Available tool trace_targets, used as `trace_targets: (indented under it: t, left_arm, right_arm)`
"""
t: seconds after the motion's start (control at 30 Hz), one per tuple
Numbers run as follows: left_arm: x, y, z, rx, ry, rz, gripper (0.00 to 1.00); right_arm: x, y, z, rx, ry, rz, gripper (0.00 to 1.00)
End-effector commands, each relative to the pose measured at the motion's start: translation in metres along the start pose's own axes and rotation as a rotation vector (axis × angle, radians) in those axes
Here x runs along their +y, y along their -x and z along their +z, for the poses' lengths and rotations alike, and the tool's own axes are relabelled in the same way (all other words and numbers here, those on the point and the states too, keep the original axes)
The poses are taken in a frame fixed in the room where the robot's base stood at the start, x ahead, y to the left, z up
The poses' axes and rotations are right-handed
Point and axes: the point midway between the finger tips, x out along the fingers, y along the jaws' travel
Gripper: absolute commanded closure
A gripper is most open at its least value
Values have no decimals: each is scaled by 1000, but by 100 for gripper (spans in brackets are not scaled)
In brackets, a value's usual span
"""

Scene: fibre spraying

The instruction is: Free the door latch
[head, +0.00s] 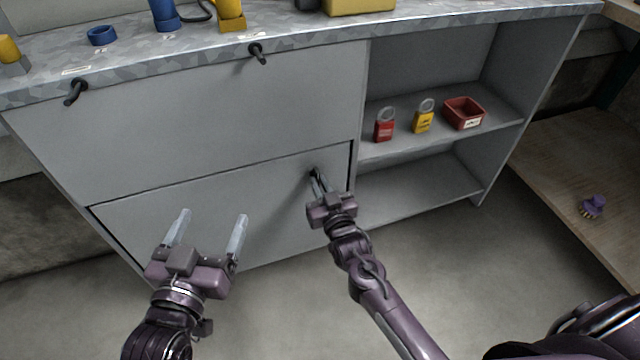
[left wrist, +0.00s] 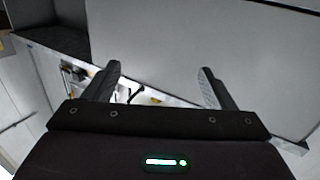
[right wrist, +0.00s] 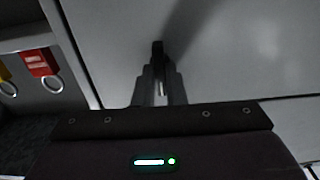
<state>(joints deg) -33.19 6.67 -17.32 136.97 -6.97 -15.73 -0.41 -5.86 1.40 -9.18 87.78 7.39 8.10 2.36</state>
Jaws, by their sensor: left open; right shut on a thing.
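The grey cabinet has a lower door panel (head: 220,205) with a dark latch handle (head: 313,174) near its upper right corner. My right gripper (head: 320,186) is at this latch, its fingers close together on it. In the right wrist view the fingers close around the dark latch (right wrist: 158,52), which stands out from the grey panel. My left gripper (head: 210,230) is open and empty, in front of the lower panel's left part and apart from it. Two more dark latches, a left one (head: 75,92) and a middle one (head: 257,53), sit along the top edge of the upper panel (head: 190,120).
Open shelves at the right hold a red padlock (head: 384,130), a yellow padlock (head: 423,122) and a red bin (head: 464,113). The worktop (head: 130,50) carries blue and yellow parts. A wooden surface (head: 570,150) with a purple item (head: 592,206) is at far right. Floor in front is clear.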

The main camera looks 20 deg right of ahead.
Motion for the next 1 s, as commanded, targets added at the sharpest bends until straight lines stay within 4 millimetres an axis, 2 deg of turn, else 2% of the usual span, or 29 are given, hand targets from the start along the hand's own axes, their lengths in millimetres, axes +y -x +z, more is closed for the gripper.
trace_targets:
  t: [0.13,0.17,0.3,0.7,1.0]
  left_arm:
    - [0,0,0,2,0,0,22]
    - [0,0,0,2,0,0,22]
    - [0,0,0,3,0,0,22]
    - [0,0,2,-15,1,1,22]
    - [5,17,66,-312,16,6,22]
  right_arm:
    - [0,0,0,1,-2,0,100]
    - [0,0,0,1,-2,0,85]
    - [0,0,0,1,-1,0,67]
    - [0,4,0,-1,0,0,67]
    - [0,34,-1,-2,0,0,67]
